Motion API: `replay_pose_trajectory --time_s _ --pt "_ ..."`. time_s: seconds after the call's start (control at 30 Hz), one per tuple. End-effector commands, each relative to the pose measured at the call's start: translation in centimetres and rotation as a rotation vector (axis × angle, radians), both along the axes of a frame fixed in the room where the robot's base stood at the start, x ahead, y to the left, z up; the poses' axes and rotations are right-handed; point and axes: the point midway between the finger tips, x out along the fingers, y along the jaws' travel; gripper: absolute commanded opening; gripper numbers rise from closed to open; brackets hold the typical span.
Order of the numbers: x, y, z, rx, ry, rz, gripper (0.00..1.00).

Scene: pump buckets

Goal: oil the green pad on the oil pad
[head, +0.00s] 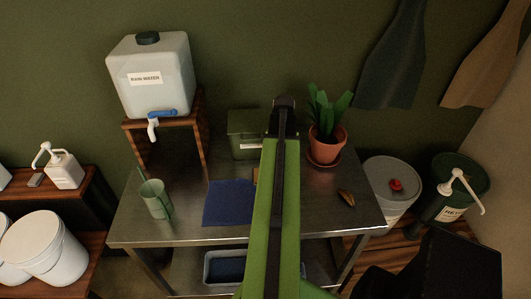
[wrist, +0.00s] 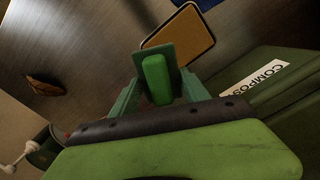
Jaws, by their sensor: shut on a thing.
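The green pad (wrist: 155,80), a dark green plate with a brighter green block on it, is held between the fingers of my gripper (wrist: 158,92) in the wrist view. A tan pad with a dark rim, which looks like the oil pad (wrist: 182,43), lies on the metal table just beyond the green pad. The green pad overlaps its near edge in the picture; I cannot tell whether they touch. In the head view my arm hides most of the oil pad (head: 256,175), and the green pad cannot be made out.
A green compost box (wrist: 270,105) stands close at the right in the wrist view. A rain water tank (head: 150,80) stands at left.

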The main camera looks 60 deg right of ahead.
Motion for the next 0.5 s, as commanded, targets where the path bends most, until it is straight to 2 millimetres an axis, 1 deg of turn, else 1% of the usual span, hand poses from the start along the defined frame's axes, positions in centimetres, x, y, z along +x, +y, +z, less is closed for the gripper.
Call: replay_pose_trajectory --time_s 0.03,0.1,0.2,0.33,0.5 --pt "1.1 0.9 0.9 0.000 0.000 0.125 0.21" --pt "2.3 1.9 1.3 0.000 0.000 0.290 0.21" --pt "3.5 2.9 1.7 0.000 0.000 0.461 0.21" --pt "4.3 3.4 1.8 0.000 0.000 0.564 0.21" --pt "4.3 3.4 1.5 0.000 0.000 0.575 0.21"
